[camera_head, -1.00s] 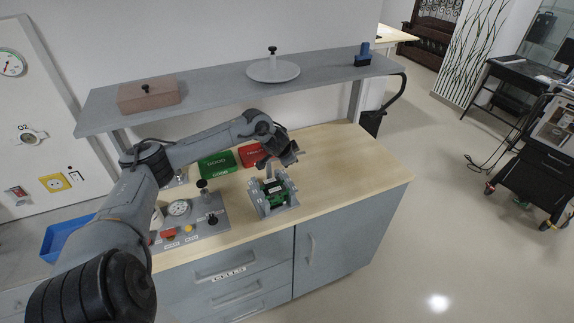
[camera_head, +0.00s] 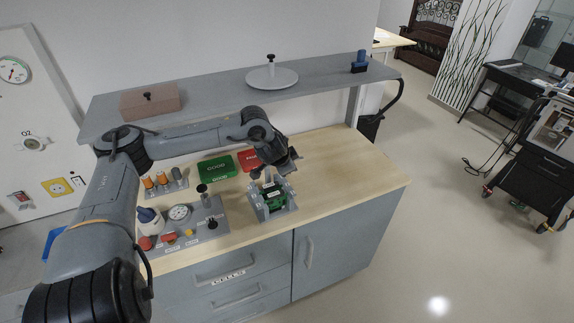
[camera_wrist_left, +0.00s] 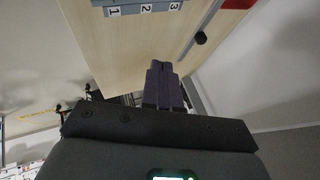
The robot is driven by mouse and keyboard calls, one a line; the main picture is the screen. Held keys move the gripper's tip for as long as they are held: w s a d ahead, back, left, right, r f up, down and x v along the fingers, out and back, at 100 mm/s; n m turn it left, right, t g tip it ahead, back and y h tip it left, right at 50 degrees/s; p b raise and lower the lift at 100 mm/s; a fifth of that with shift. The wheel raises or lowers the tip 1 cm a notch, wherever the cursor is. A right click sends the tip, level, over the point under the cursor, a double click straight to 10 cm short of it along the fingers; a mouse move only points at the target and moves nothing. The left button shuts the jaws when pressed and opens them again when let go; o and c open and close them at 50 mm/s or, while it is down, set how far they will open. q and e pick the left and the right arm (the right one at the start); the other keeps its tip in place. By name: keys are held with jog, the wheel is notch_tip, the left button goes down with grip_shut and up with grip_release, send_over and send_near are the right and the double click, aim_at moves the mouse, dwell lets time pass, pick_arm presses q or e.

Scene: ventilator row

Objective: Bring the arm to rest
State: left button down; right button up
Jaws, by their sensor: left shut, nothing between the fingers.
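My left arm comes in from the left in the head view and reaches across the counter. Its gripper (camera_head: 262,172) hangs low over the counter, close to a grey cradle (camera_head: 290,203) holding a green device (camera_head: 272,195). Overlap hides whether it touches the cradle. In the left wrist view the gripper's two dark fingers (camera_wrist_left: 163,75) lie together with nothing between them. My right gripper is in neither view.
A shelf (camera_head: 215,96) runs above the counter, carrying a brown box (camera_head: 152,101), a round plate (camera_head: 272,80) and a blue item (camera_head: 360,62). A green bin (camera_head: 216,167), a red bin (camera_head: 248,160) and a grey control panel (camera_head: 208,229) stand nearby. The counter's right end (camera_head: 350,175) is clear.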

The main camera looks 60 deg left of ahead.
pick_arm(q)
jog(key=shift+v, duration=1.2)
jog(key=s+d+f+m+t+h+p, duration=0.1)
jog(key=s+d+f, duration=0.1)
jog(key=d+f, duration=0.6)
jog(key=s+d+f+m+h+p, duration=0.1)
jog(key=s+d+f, duration=0.1)
jog(key=d+f, duration=0.55)
jog(key=s+d+g+h, duration=0.1)
jog(key=s+d, duration=0.3)
jog(key=d, duration=0.3)
jog(key=s+d+r+g+h+p, duration=0.1)
jog(key=s+d, duration=0.4)
jog(key=d, duration=0.3)
jog(key=s+d+r+n+g, duration=0.1)
jog(key=s+d, duration=0.3)
jog(key=d, duration=0.4)
jog(key=shift+s+d+r+h+p, duration=0.2)
jog(key=shift+s+d+h+p, duration=0.05)
jog(key=shift+s+h+p, duration=0.15)
jog(key=c, duration=1.8)
grip_release()
jog(key=shift+c, duration=0.2)
